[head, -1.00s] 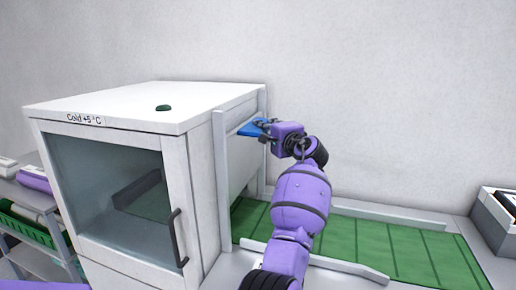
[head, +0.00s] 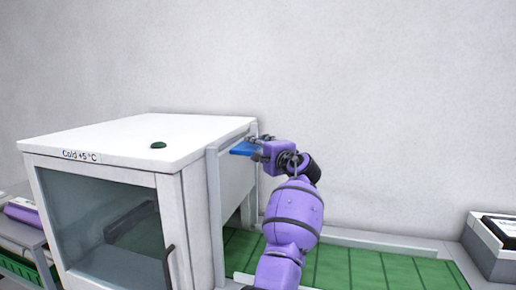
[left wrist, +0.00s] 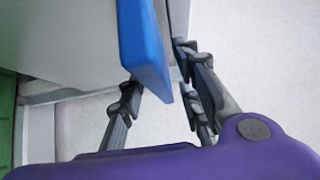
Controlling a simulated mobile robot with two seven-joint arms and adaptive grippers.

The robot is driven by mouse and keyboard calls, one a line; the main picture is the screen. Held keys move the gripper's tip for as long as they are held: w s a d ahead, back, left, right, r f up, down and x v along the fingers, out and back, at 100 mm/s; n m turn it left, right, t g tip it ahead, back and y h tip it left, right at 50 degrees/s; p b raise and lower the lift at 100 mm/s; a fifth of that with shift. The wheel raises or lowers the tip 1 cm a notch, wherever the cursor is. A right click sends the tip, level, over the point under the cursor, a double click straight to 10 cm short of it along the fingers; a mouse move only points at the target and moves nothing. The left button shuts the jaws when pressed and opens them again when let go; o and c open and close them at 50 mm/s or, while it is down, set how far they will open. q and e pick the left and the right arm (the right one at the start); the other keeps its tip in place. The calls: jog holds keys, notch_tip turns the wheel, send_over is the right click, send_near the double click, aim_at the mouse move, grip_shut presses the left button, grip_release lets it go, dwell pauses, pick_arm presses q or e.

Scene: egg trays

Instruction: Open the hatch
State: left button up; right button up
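The hatch (head: 232,185) is a pale panel between upright rails on the right side of the white cold box. It appears partly raised, with green belt showing below it. Its blue handle (head: 243,148) sticks out near the box's top edge. My left gripper (head: 263,144) is at this handle, its arm reaching up from below. In the left wrist view the blue handle (left wrist: 145,45) lies between the fingers (left wrist: 158,75) of my left gripper. They appear shut on it, though contact on the right side is hard to make out. My right gripper is out of view.
The cold box (head: 120,140) has a glass front door (head: 100,225) with a dark handle. A green belt (head: 345,265) with low side rails runs right from the hatch. A grey box (head: 490,250) stands at the far right.

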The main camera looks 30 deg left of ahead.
pick_arm(q)
jog(key=v, duration=1.2)
dwell(0.4)
